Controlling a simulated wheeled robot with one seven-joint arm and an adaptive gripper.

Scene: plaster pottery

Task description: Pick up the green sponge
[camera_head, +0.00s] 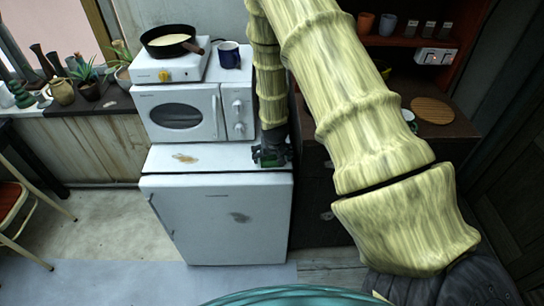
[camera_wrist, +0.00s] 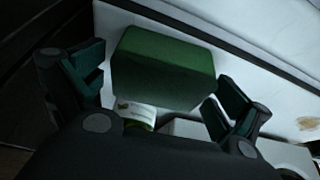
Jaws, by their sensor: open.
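The green sponge (camera_wrist: 162,68) is a green block in the upper middle of the wrist view, on or just over a white surface. My gripper (camera_wrist: 160,80) is open, with one dark-green-padded finger on each side of the sponge. A gap shows on both sides, more clearly at the left. In the head view my gripper (camera_head: 272,154) is low over the right front of the white fridge top (camera_head: 225,160). There the sponge is mostly hidden by the gripper.
A white microwave (camera_head: 195,112) stands on the fridge just left of my gripper, bearing a hot plate (camera_head: 168,70) with a pan (camera_head: 168,40) and a blue mug (camera_head: 229,55). A small white and green item (camera_wrist: 137,113) shows below the sponge. A dark cabinet (camera_head: 318,190) stands right.

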